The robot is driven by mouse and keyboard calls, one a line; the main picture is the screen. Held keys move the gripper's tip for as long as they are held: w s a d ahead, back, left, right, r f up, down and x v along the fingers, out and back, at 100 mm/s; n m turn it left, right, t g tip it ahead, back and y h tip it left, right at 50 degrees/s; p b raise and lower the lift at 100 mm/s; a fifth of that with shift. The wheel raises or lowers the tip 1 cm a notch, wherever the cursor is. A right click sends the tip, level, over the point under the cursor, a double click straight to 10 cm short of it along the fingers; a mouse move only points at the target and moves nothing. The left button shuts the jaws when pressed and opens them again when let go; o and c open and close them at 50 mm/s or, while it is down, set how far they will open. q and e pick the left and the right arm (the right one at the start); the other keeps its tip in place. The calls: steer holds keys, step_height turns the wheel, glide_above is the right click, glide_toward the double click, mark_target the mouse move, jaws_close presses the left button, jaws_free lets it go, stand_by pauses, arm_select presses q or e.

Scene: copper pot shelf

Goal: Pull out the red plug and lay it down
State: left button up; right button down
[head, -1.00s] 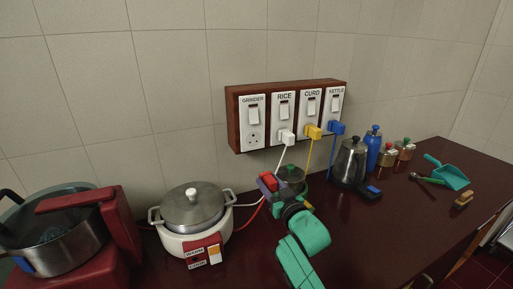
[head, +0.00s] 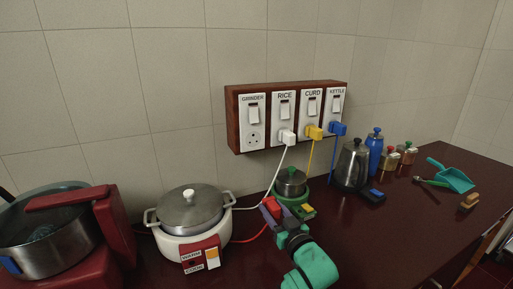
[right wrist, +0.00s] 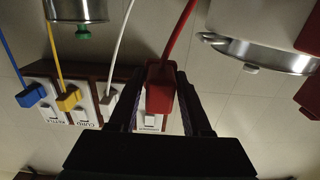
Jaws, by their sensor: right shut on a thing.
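The red plug (head: 272,204) is between the fingers of my right gripper (head: 271,211), low over the counter between the rice cooker and the small green-based pot. Its red cord runs left toward the rice cooker. In the right wrist view the red plug (right wrist: 160,92) sits between both fingers of the gripper (right wrist: 158,104), with the cord leading up. I cannot tell whether the plug touches the counter. The GRINDER socket (head: 252,138) on the wall board is empty. My left gripper is not in view.
White, yellow and blue plugs (head: 338,128) sit in the other sockets. The rice cooker (head: 190,240) is left of the gripper, the green-based pot (head: 291,184) just behind it, the kettle (head: 352,165) to its right. The counter front right (head: 385,235) is clear.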

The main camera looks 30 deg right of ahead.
steer(key=f, duration=0.1)
steer(key=s+f+b, duration=0.1)
steer(key=f, duration=0.1)
steer(key=shift+s+a+f+b, duration=0.15)
steer(key=shift+s+a+b, duration=0.05)
steer(key=shift+s+b, duration=0.15)
steer(key=r+g+p, duration=0.1)
steer(key=p, duration=0.5)
steer(key=w+r+g+p, duration=0.1)
steer(key=p, duration=0.5)
steer(key=shift+w+d+g, duration=0.15)
steer(key=shift+w+g, duration=0.15)
steer(key=f+g+p, duration=0.1)
steer(key=p, duration=0.3)
steer(key=s+f+g+p, duration=0.1)
steer(key=f+g+p, duration=0.1)
steer(key=p, duration=0.3)
steer(key=shift+f, duration=0.25)
steer(key=shift+s, duration=0.1)
